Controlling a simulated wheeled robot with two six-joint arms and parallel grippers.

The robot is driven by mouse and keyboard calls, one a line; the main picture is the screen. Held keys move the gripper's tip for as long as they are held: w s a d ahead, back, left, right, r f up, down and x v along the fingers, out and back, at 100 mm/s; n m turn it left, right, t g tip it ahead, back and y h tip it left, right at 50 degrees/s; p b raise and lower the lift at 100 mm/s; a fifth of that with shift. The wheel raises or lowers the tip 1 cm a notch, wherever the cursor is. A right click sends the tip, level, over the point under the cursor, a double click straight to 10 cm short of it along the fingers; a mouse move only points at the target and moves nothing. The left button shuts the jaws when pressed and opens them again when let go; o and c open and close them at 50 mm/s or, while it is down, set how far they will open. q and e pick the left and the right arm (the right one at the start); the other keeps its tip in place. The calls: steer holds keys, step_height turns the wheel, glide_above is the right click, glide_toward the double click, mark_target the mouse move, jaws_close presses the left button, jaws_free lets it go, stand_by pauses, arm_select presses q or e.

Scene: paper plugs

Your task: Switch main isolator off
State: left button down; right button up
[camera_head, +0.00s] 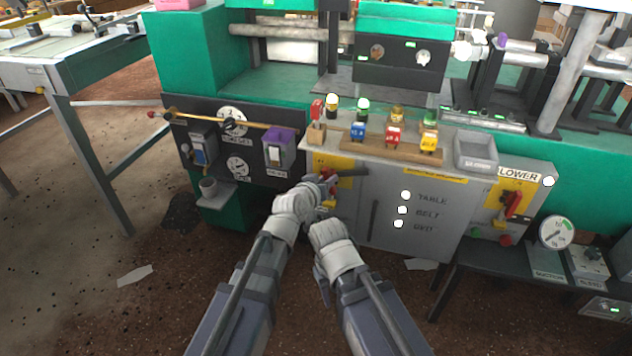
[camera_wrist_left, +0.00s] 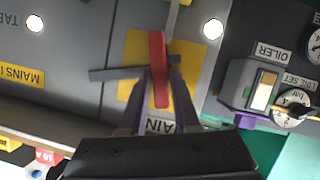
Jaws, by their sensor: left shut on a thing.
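The main isolator is a red rotary handle (camera_wrist_left: 158,68) on a yellow plate (camera_wrist_left: 135,55) on the grey cabinet front. A partly hidden label below it in the left wrist view reads "MAIN". My left gripper (camera_wrist_left: 158,100) is at the handle, one finger on each side, shut on it. In the head view the left gripper (camera_head: 328,186) reaches the cabinet's left part and hides much of the isolator. A dark bar sticks out behind the handle. My right arm ends just in front and below; its gripper's fingers are hard to make out.
A similar red handle (camera_head: 511,204) sits on the "LOWER" box at the right. Padlocks and tags stand on a wooden rack (camera_head: 380,147) on the cabinet top, beside a grey tray (camera_head: 475,150). An oiler box (camera_head: 278,152) is left of the isolator. Three white lights (camera_head: 403,210) show on the cabinet.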

arm_select(q)
steer(key=shift+w+a+f+n+t+h+b, duration=0.2)
steer(key=shift+n+h+b, duration=0.8)
steer(key=shift+n+b, duration=0.7)
steer(key=shift+s+a+f+n+t+h+b, duration=0.15)
steer(key=shift+f+n+h+b, duration=0.2)
steer(key=shift+n+h+b, duration=1.25)
steer(key=shift+w+a+f+n+t+h+b, duration=0.15)
steer(key=shift+f+n+h+b, duration=0.2)
steer(key=shift+n+b, duration=1.4)
steer(key=shift+s+r+n+p, duration=0.15)
steer(key=shift+n+p, duration=0.25)
steer(key=shift+n, duration=0.15)
steer(key=c, duration=0.8)
jaws_free()
steer(key=shift+o, duration=0.2)
